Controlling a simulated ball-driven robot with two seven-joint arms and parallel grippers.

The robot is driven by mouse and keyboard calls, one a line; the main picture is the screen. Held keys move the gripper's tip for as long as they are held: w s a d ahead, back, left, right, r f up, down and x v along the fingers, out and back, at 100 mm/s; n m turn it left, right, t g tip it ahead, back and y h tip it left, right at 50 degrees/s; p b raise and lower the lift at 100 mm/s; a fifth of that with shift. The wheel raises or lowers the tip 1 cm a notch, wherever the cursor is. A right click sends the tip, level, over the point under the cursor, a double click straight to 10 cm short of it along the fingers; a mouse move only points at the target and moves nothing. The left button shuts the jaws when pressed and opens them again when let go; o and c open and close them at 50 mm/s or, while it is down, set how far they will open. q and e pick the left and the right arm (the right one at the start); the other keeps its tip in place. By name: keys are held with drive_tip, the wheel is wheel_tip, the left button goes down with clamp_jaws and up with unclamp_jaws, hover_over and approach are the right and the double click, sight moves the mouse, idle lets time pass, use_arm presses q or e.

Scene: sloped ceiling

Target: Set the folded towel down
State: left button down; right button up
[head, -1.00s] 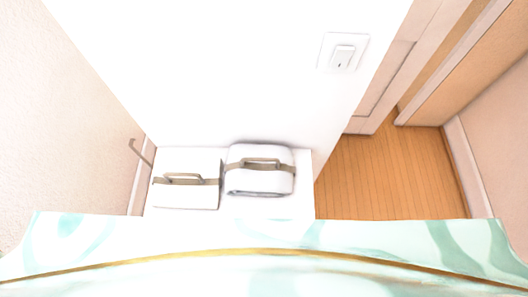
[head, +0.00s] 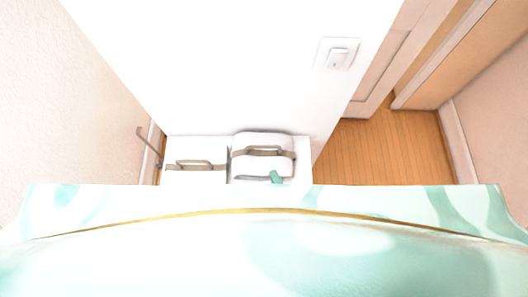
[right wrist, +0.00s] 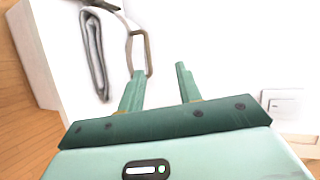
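The folded towel (head: 262,142) is a thick white bundle with a tan strap and handle (head: 264,151) across it. It rests on the right part of a low white cabinet top (head: 299,165). In the right wrist view, the folded towel (right wrist: 93,50) shows its grey layered edge at the upper left. A green fingertip of my right gripper (head: 277,177) shows at the towel's near edge. In the right wrist view, my right gripper (right wrist: 160,70) has its fingers spread with nothing between them; the left finger's tip is close to the handle. Whether it touches is unclear. My left gripper is not in view.
A flatter white item with a similar tan handle (head: 195,164) is left of the towel. A white wall with a light switch (head: 337,54) stands behind. Wooden floor (head: 385,150) is open at the right. My pale green body hides the foreground.

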drive_tip(key=w+f+b, duration=0.1)
drive_tip(key=w, duration=0.1)
drive_tip(key=w+a+f+m+h+b, duration=0.1)
drive_tip(key=w+f, duration=0.1)
drive_tip(key=w, duration=0.1)
drive_tip(key=w+f+m+b, duration=0.1)
drive_tip(key=w+f, duration=0.1)
drive_tip(key=w, duration=0.1)
drive_tip(key=shift+w+a+b, duration=0.1)
drive_tip(key=shift+a+b, duration=0.2)
drive_tip(key=shift+a, duration=0.05)
drive_tip(key=shift+w+a+f, duration=0.1)
drive_tip(key=shift+w, duration=0.25)
drive_tip(key=b+x, duration=0.1)
drive_tip(key=x, duration=0.1)
drive_tip(key=b+x, duration=0.2)
drive_tip(key=x, duration=0.1)
drive_tip(key=shift+f, duration=0.4)
drive_tip(key=shift+w, duration=0.1)
drive_tip(key=shift+r, duration=0.1)
clamp_jaws()
